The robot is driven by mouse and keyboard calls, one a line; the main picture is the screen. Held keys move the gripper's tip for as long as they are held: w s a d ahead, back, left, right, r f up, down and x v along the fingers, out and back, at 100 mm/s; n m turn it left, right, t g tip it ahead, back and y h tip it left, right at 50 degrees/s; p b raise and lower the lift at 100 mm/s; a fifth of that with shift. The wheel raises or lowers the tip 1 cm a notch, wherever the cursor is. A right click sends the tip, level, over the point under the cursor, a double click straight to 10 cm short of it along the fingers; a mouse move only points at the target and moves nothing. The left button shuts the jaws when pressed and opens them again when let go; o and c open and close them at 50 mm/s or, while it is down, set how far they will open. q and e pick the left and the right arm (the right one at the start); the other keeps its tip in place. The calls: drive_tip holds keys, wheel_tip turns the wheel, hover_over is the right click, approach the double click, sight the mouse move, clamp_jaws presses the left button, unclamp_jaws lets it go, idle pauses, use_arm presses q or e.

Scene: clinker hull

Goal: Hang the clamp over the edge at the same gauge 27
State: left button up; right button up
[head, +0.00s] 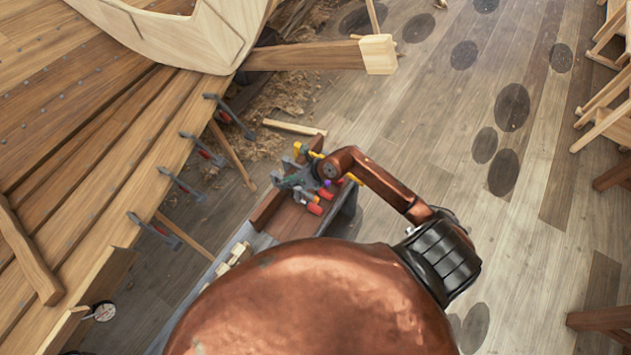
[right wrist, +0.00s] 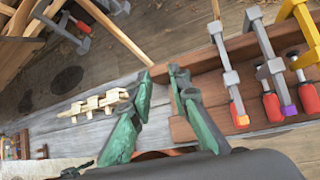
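Several clamps lie in a reddish-brown wooden tray (right wrist: 185,130). In the right wrist view, one grey clamp (right wrist: 229,75) has a red handle with an orange end, and another grey clamp (right wrist: 270,68) has a purple end. A yellow clamp (right wrist: 303,35) lies at the far right. My right gripper (right wrist: 163,72) is over the tray's left edge, left of the clamps. Its green fingers are apart with nothing seen between them. In the head view my right gripper (head: 284,180) partly hides the clamps. Several grey clamps, such as one (head: 202,149), hang along the hull plank edge (head: 150,150). My left gripper is not in view.
Small pale wooden blocks (right wrist: 97,103) lie on the grey bench (right wrist: 70,135) left of the tray. Thin props lean under the hull edge. A timber beam (head: 305,56) lies beyond.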

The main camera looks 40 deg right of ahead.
sight(306, 192)
drive_tip(key=s+d+f+n+g+h, duration=0.1)
drive_tip(key=s+d+f+g+h, duration=0.25)
drive_tip(key=d+f, duration=0.55)
drive_tip(key=shift+t+h, duration=0.25)
drive_tip(key=shift+h, duration=0.1)
drive_tip(key=b+x, duration=0.7)
drive_tip(key=w+d+b+x, duration=0.1)
drive_tip(key=b+x, duration=0.2)
drive_tip(key=x, duration=0.1)
drive_tip(key=shift+w+b, duration=0.1)
drive_tip(key=shift+b, duration=0.2)
drive_tip(key=shift+w+a+b, duration=0.25)
drive_tip(key=shift+w+b, duration=0.05)
drive_tip(key=shift+w, duration=0.4)
drive_tip(key=shift+c, duration=0.4)
drive_tip(key=shift+s+d+p, duration=0.2)
drive_tip(key=shift+s+p, duration=0.1)
drive_tip(key=shift+s, duration=0.2)
drive_tip(key=shift+o, duration=0.3)
